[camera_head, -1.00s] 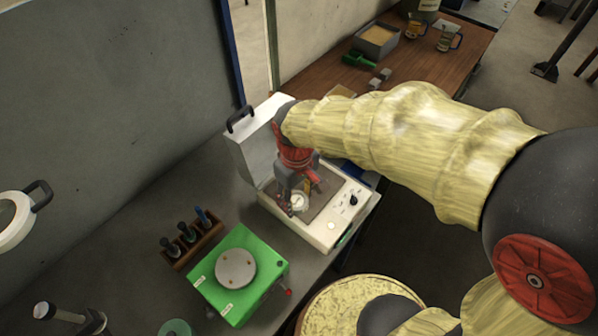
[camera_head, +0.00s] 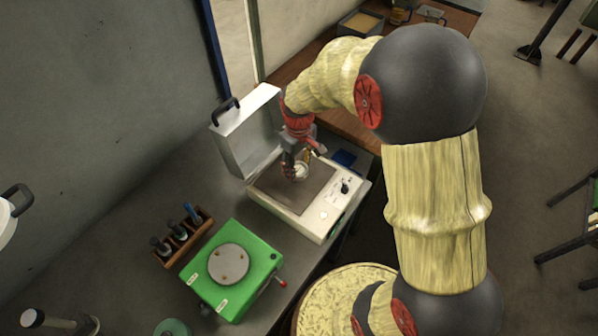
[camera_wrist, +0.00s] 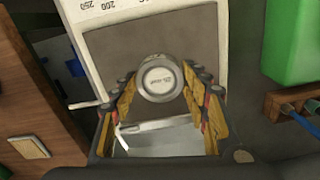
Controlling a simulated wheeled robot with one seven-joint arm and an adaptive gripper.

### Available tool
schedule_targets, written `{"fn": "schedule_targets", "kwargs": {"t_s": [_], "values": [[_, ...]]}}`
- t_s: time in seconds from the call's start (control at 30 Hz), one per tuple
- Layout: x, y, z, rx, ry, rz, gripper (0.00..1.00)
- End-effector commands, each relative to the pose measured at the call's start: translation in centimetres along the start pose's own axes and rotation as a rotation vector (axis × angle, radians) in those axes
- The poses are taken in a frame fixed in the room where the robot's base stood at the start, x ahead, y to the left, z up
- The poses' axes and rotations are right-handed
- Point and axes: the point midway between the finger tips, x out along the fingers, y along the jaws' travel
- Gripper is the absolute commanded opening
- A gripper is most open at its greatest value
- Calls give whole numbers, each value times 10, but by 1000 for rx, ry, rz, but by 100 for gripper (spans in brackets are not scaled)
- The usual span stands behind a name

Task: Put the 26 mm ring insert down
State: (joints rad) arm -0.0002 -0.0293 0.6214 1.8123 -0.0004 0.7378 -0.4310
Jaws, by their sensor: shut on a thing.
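The 26 mm ring insert (camera_wrist: 160,80) is a round silvery piece with small lettering on its face. My gripper (camera_wrist: 161,86) is shut on it, with the yellow-padded fingers on both sides. In the head view the insert (camera_head: 302,171) shows pale between the fingers of my gripper (camera_head: 299,172). It is over the brown-grey plate (camera_head: 290,198) of the white lidded unit, towards the plate's far side. The plate (camera_wrist: 205,45) also lies behind the insert in the wrist view. I cannot tell the exact gap between insert and plate.
The unit's white lid (camera_head: 243,130) stands open at the left. The control panel with a black knob (camera_head: 345,187) is at its right. A green block (camera_head: 228,270) with a round metal disc and a wooden rack (camera_head: 183,237) of handled tools stand in front.

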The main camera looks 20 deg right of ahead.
Motion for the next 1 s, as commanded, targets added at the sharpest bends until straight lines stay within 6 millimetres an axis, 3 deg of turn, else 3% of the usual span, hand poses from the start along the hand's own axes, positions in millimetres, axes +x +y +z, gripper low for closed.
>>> {"fn": "schedule_targets", "kwargs": {"t_s": [0.3,0.7,0.73,1.0], "values": [[36,5,-4,0,2,1,1],[40,5,-4,0,2,1,1],[40,4,-3,0,0,0,47],[40,4,-3,0,0,0,63]]}}
